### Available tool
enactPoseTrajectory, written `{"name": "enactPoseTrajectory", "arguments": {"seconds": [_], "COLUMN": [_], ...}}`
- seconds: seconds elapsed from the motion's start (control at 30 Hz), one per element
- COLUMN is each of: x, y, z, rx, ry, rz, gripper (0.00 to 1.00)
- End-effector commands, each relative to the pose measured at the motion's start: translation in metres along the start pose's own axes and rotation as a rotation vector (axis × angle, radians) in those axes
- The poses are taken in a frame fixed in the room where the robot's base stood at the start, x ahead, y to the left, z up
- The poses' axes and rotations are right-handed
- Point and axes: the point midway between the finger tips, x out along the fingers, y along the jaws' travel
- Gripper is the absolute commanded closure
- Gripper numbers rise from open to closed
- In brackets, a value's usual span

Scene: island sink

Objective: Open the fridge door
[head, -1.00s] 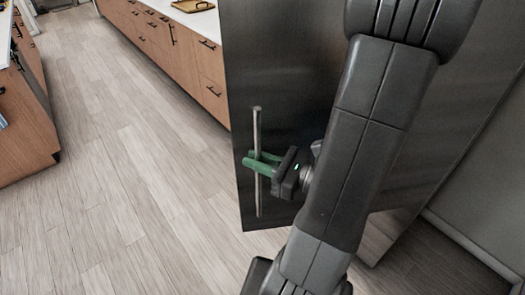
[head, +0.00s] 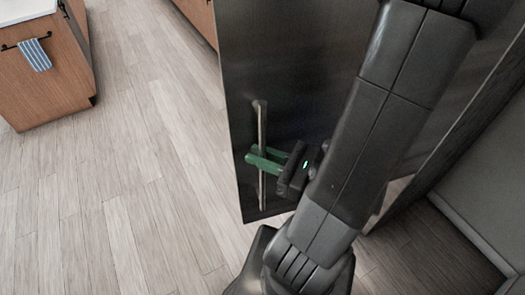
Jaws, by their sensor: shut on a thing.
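The fridge door (head: 240,80) is a tall dark metal panel in the middle of the head view. Its upright silver bar handle (head: 262,190) is near the door's left edge.
A wooden island (head: 45,75) with a striped blue towel (head: 35,55) hanging on its bar stands at the upper left. Wooden cabinets (head: 198,15) run behind the door. The plank floor (head: 150,190) left of the door is clear. A grey wall (head: 485,170) is at the right.

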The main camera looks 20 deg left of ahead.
Motion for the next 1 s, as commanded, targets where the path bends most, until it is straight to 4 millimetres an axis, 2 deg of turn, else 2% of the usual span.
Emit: {"name": "enactPoseTrajectory", "arguments": {"seconds": [0.4,0.43,0.77,1.0], "x": [0.0,0.0,0.0,-0.001], "y": [0.001,0.001,0.001,0.0], "z": [0.001,0.001,0.002,0.025], "rx": [0.0,0.0,-0.001,-0.006], "ry": [-0.003,-0.003,-0.001,0.001], "rz": [0.002,0.002,0.002,0.002], "gripper": [1.0,0.8,0.8,0.8]}}
